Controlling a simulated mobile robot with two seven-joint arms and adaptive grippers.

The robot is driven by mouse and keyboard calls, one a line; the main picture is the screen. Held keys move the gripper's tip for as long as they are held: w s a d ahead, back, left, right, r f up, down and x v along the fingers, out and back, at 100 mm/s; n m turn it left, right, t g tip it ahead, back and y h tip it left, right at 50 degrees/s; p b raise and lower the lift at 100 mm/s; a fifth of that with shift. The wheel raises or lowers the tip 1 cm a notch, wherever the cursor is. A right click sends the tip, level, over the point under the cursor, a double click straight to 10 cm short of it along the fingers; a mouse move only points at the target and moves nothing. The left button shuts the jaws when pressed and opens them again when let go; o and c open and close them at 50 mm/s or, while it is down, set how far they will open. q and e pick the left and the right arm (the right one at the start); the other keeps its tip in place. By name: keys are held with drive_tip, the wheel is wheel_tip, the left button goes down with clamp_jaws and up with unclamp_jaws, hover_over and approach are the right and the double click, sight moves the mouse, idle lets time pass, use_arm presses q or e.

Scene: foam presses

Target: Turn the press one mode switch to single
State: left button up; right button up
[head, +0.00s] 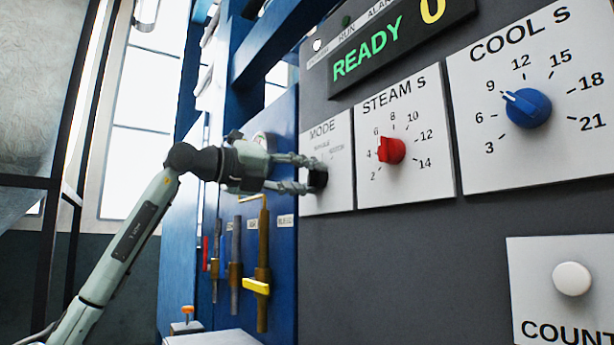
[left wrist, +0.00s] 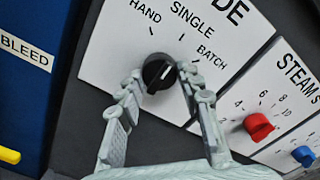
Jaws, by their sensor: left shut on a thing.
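The press mode switch is a black round knob (left wrist: 158,73) on a white MODE plate (left wrist: 118,45) marked HAND, SINGLE and BATCH. It also shows as a dark knob (head: 319,181) in the head view, partly hidden by my fingers. My left gripper (head: 312,175) reaches in from the left and is shut on this knob. In the left wrist view its two fingers (left wrist: 160,82) stand on either side of the knob. A short pale pointer line on the knob slants up and right; I cannot tell exactly which mark it meets. My right gripper is not in view.
To the right are the red STEAM knob (head: 391,150) and the blue COOL knob (head: 528,108). A display (head: 400,45) above reads READY 0. A white button (head: 572,279) sits lower right. Valves with a yellow handle (head: 257,286) stand below my left arm.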

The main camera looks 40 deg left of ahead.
use_arm(q)
drive_tip(key=o, duration=1.2)
drive_tip(key=shift+c, duration=0.2)
drive_tip(key=v, duration=1.2)
drive_tip(key=shift+f, duration=0.1)
